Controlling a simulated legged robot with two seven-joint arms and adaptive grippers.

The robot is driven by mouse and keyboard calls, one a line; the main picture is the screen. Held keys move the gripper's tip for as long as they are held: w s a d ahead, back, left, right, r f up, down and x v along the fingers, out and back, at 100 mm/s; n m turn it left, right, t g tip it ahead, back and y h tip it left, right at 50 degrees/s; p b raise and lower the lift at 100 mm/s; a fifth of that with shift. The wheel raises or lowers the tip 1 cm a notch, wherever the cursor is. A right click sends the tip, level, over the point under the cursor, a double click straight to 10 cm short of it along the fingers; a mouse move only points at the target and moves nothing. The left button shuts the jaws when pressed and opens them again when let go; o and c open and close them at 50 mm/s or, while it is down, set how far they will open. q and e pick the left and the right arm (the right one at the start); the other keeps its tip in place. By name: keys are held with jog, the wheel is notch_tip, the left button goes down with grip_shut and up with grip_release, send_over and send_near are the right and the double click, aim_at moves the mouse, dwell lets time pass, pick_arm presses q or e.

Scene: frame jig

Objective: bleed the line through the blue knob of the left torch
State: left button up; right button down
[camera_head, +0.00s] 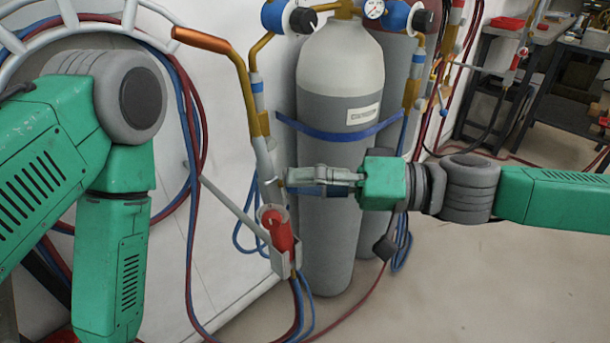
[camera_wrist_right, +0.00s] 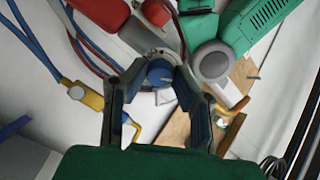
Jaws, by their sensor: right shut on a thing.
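The left torch (camera_head: 265,160) stands upright in its wall holder (camera_head: 281,262), left of the grey gas cylinder. It has a copper tip (camera_head: 203,40) at the top left and a red part (camera_head: 277,228) low down. My right gripper (camera_head: 286,179) reaches in from the right at the torch's side. In the right wrist view the blue knob (camera_wrist_right: 160,73) sits between the fingertips of my right gripper (camera_wrist_right: 160,82), which is shut on it. In the head view the knob is hidden by the fingers. My left arm shows at the left, but its gripper is out of view.
The gas cylinder (camera_head: 342,75) with a blue strap (camera_head: 325,132) stands close behind my right gripper. A second torch (camera_head: 411,92) hangs further right. Red and blue hoses (camera_head: 186,130) loop along the white wall. Dark workbenches (camera_head: 498,70) stand at the far right, beyond open floor (camera_head: 480,285).

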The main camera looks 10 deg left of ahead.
jog(key=shift+w+m+h+p, duration=0.15)
jog(key=shift+m+p, duration=0.6)
jog(key=shift+m, duration=0.8)
jog(key=shift+w+m+h+p, duration=0.15)
jog(key=shift+m+p, duration=0.6)
jog(key=shift+m, duration=0.8)
jog(key=shift+s+f+m, duration=0.1)
jog(key=shift+m, duration=0.2)
jog(key=c, duration=1.5)
grip_release()
jog(key=shift+o, duration=0.9)
jog(key=shift+a, duration=0.15)
